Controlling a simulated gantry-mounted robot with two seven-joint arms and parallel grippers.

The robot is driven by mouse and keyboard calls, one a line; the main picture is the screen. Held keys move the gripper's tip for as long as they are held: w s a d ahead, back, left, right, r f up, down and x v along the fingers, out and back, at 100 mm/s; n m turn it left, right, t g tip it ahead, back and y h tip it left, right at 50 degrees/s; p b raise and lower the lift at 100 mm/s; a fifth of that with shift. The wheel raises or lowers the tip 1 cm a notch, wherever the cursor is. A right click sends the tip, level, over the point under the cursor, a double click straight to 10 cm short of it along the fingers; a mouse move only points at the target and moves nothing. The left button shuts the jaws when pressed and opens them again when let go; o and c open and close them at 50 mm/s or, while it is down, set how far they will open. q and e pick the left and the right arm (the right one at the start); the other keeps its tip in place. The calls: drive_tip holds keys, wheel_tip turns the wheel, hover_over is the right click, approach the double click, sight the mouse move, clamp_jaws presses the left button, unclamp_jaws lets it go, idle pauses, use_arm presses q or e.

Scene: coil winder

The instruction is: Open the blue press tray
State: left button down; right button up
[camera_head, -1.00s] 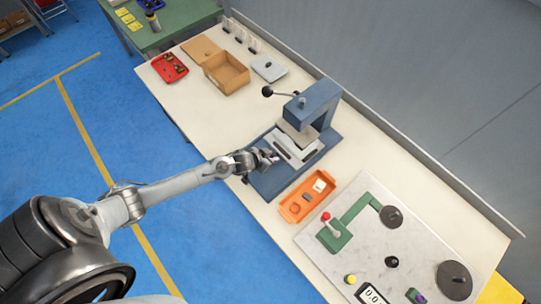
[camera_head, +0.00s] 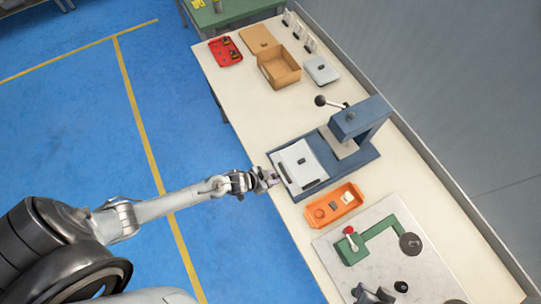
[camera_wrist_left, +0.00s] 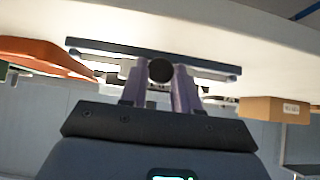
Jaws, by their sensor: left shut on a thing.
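The blue press (camera_head: 358,121) stands on its blue base on the bench. Its tray (camera_head: 297,166), a pale plate with a dark bar and a small dark piece on top, sits out in front of the press head, toward my side. My left gripper (camera_head: 268,180) is at the tray's front edge, shut on the dark round tray knob (camera_wrist_left: 160,70), which shows between the fingers in the left wrist view.
An orange bin (camera_head: 320,217) with small parts lies close beside the press base. The press lever (camera_head: 320,100) sticks out.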

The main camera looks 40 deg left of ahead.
idle(0.3)
use_arm(q)
drive_tip(key=c, duration=0.8)
unclamp_jaws()
drive_tip(key=shift+c, duration=0.2)
drive_tip(key=v, duration=1.1)
drive_tip(key=shift+p, duration=0.4)
